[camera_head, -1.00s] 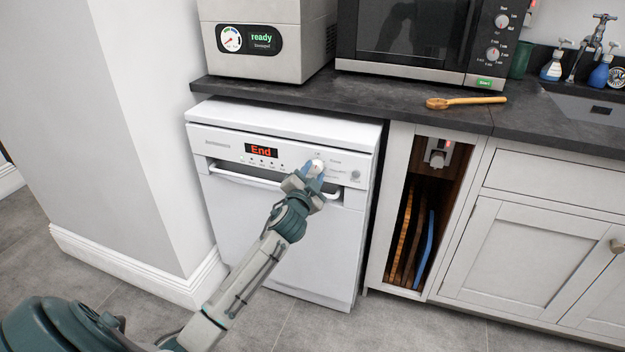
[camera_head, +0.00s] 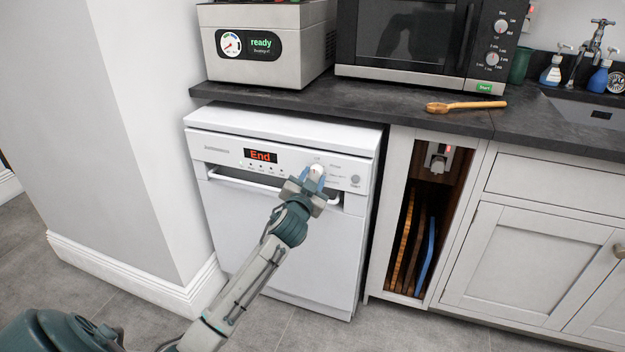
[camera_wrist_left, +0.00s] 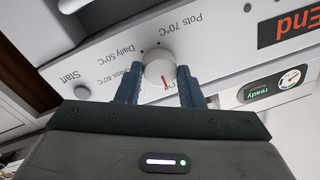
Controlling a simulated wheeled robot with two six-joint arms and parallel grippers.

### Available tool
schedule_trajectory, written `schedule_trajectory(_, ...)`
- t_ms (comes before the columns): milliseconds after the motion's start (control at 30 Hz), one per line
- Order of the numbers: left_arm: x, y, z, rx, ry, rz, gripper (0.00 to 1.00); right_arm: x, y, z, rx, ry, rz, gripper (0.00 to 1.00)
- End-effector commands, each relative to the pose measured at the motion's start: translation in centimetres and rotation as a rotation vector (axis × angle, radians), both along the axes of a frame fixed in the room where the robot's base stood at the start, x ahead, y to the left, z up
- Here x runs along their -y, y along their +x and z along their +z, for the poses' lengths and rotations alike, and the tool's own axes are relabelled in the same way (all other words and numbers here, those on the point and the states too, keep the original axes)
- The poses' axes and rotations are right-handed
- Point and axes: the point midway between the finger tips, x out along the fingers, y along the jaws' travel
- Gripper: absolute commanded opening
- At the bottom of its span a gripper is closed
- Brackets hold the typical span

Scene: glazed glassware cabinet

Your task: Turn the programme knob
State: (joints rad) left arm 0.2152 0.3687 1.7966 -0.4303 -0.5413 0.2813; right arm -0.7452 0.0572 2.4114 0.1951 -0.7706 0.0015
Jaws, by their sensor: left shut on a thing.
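The programme knob (camera_head: 317,170) is a round white dial on the front panel of the white dishwasher (camera_head: 270,235). In the left wrist view the knob (camera_wrist_left: 160,70) has a red pointer line, with labels such as "Pots 70°C" and "Daily 50°C" around it. My left gripper (camera_head: 314,177) is at the panel, with one finger on each side of the knob; the fingers (camera_wrist_left: 157,88) are shut on it. The dishwasher's display (camera_head: 260,156) reads "End" in red. The Start button (camera_head: 355,181) is to the right of the knob. My right gripper is not seen.
The dark worktop (camera_head: 400,108) runs above the dishwasher. It bears a grey appliance reading "ready" (camera_head: 262,44), a microwave (camera_head: 410,35) and a wooden spoon (camera_head: 466,106). The dishwasher's handle bar (camera_head: 250,184) runs just below the panel. An open nook with boards (camera_head: 425,250) is on the right.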

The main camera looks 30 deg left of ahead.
Motion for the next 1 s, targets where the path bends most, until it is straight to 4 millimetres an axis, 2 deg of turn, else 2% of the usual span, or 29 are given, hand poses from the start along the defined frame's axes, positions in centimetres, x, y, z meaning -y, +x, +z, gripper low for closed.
schedule_trajectory(133, 0.0, 0.0, 0.0, 0.000, -0.001, 0.000, 0.12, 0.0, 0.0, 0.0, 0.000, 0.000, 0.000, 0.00)
schedule_trajectory(167, 0.0, 0.0, 0.0, 0.000, -0.001, 0.000, 0.40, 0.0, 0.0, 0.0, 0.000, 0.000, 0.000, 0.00)
schedule_trajectory(233, 0.0, 0.0, 0.0, 0.000, -0.001, 0.000, 0.54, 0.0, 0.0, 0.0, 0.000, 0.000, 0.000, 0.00)
schedule_trajectory(267, 0.0, 0.0, 0.0, 0.000, -0.001, 0.000, 0.56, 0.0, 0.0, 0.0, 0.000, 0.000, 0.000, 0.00)
schedule_trajectory(533, 0.0, -0.1, 0.0, 0.000, 0.000, 0.000, 0.56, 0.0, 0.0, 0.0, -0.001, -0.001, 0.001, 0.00)
schedule_trajectory(633, 0.2, -0.7, 0.0, 0.000, 0.001, -0.001, 0.56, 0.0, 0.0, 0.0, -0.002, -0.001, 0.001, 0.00)
schedule_trajectory(767, 0.8, -2.6, -0.2, -0.001, 0.002, -0.002, 0.56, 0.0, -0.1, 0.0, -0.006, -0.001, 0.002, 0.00)
schedule_trajectory(1000, 2.3, -7.3, -0.4, -0.001, 0.001, -0.002, 0.56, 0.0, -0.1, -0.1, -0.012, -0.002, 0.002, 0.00)
